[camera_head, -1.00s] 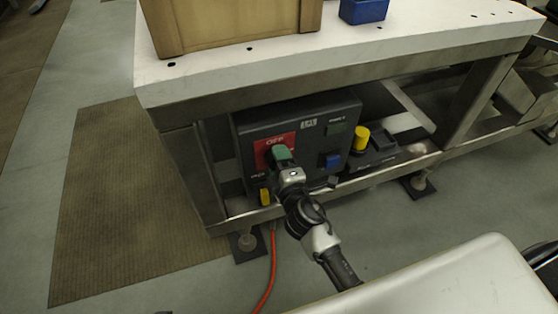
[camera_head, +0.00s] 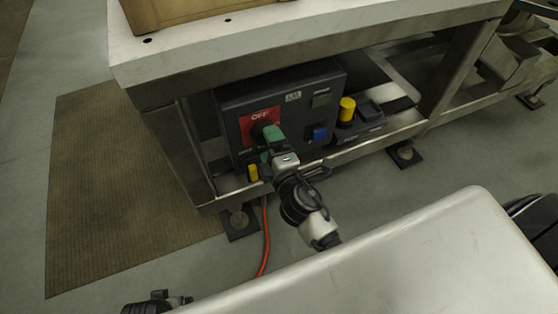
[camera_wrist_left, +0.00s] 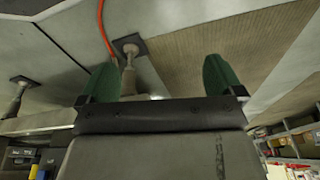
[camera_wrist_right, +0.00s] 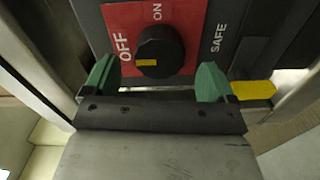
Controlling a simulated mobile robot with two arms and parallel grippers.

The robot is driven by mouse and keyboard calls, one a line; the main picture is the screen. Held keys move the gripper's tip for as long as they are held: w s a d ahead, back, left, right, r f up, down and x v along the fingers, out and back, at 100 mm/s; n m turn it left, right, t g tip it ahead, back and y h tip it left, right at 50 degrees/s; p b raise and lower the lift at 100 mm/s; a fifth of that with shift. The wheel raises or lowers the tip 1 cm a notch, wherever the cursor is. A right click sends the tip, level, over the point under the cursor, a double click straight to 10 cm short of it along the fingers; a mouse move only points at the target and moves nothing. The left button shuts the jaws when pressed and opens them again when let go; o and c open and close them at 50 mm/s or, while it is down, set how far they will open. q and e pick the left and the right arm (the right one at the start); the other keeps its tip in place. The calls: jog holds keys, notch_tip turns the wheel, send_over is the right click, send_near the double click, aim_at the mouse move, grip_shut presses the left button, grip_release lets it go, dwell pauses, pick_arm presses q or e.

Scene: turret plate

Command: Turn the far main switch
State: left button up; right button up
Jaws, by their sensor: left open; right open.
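The far main switch is a round black knob (camera_wrist_right: 160,50) with a yellow mark, on a red plate (camera_wrist_right: 128,22) lettered OFF and ON. In the head view the red plate (camera_head: 258,121) is on the dark box under the table; my right gripper (camera_head: 268,146) largely covers the knob there. In the right wrist view, my right gripper (camera_wrist_right: 157,78) is open, with one green finger on each side of the knob. I cannot tell whether they touch it. My left gripper (camera_wrist_left: 160,70) is open and empty, over the floor away from the box.
The dark control box (camera_head: 290,95) carries a blue button (camera_head: 319,133). A yellow button (camera_head: 347,108) stands right of it. The white tabletop (camera_head: 300,38) overhangs the box, and a metal leg (camera_head: 182,150) stands left. A red cable (camera_head: 266,240) runs down to the floor.

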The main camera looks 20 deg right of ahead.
pick_arm(q)
notch_tip(320, 180, up, 4)
jog(key=shift+w+r+b, duration=0.15)
jog(key=shift+r+b, duration=0.1)
jog(key=shift+b, duration=0.25)
pick_arm(e)
jog(key=s, duration=0.7)
jog(key=shift+s+d, duration=0.15)
jog(key=shift+s, duration=0.05)
